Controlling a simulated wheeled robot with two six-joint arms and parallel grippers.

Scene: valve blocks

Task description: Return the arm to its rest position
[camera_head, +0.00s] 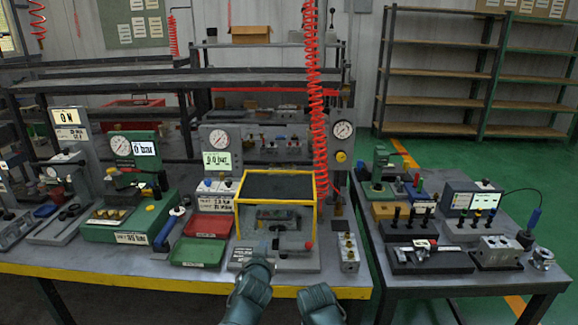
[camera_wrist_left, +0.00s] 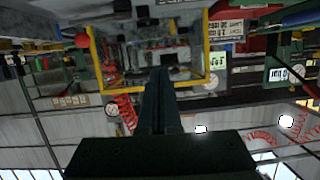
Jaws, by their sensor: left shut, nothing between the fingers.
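My left arm reaches up from the bottom middle of the head view. Its gripper (camera_head: 264,247) is shut and empty, in front of the yellow-framed test stand (camera_head: 238,196) and close to the grey fixture (camera_head: 297,264) with a red knob. I cannot tell whether it touches the fixture. In the left wrist view, which is upside down, the closed dark fingers (camera_wrist_left: 159,100) meet with nothing between them, against the yellow frame. Part of my right arm shows at the bottom of the head view, but its gripper is not visible.
A red tray (camera_head: 208,225) and a green tray (camera_head: 198,252) lie left of the gripper. A small grey valve block (camera_head: 348,252) stands to the right. A red coiled hose (camera_head: 312,110) hangs above the bench. A second table (camera_head: 395,282) with devices is at right.

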